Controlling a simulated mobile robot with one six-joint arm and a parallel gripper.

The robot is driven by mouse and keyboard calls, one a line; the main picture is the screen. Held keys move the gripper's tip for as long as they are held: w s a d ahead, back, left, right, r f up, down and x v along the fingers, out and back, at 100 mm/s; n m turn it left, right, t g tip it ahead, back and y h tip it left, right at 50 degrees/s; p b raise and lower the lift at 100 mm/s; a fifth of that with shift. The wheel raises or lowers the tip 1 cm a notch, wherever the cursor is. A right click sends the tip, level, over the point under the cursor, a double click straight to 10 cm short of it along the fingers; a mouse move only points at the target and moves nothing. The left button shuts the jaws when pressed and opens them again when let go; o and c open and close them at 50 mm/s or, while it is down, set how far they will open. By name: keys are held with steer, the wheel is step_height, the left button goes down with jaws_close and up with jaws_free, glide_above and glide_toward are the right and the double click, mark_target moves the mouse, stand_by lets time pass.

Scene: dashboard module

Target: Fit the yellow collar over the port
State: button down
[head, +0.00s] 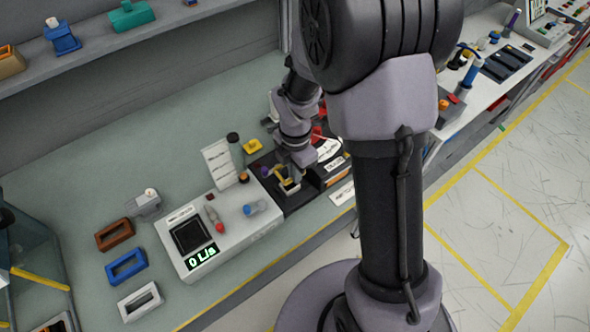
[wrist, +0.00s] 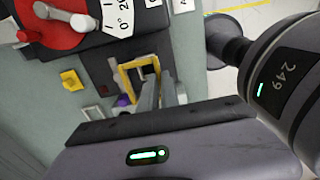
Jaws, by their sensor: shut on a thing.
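The yellow collar (wrist: 126,82) is a rectangular open frame, in the middle of the wrist view. My gripper (wrist: 160,97) is shut on it, with its two grey fingers at the collar's near side. In the head view my gripper (head: 288,183) points down over the dark panel (head: 298,203) right of the white module. The collar is just above or at this panel. The port is largely hidden by the collar and fingers, and I cannot tell whether the collar is around it or touching it.
A white module (head: 232,226) showing "0 L/s" stands to the left. Brown (head: 115,234), blue (head: 126,266) and white (head: 140,301) frames lie further left. A red dial (wrist: 50,25) and a yellow knob block (wrist: 71,80) are near the panel. The bench's back left is clear.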

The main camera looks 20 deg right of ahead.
steer(key=shift+f+b, duration=1.5)
steer(key=shift+f, duration=0.85)
steer(key=shift+f+b, duration=0.4)
steer(key=shift+f, duration=0.45)
steer(key=c, duration=1.5)
jaws_free()
step_height(320, 180, up, 18)
steer(key=p, duration=0.5)
steer(key=shift+f+p, duration=0.25)
steer(key=shift+p, duration=0.05)
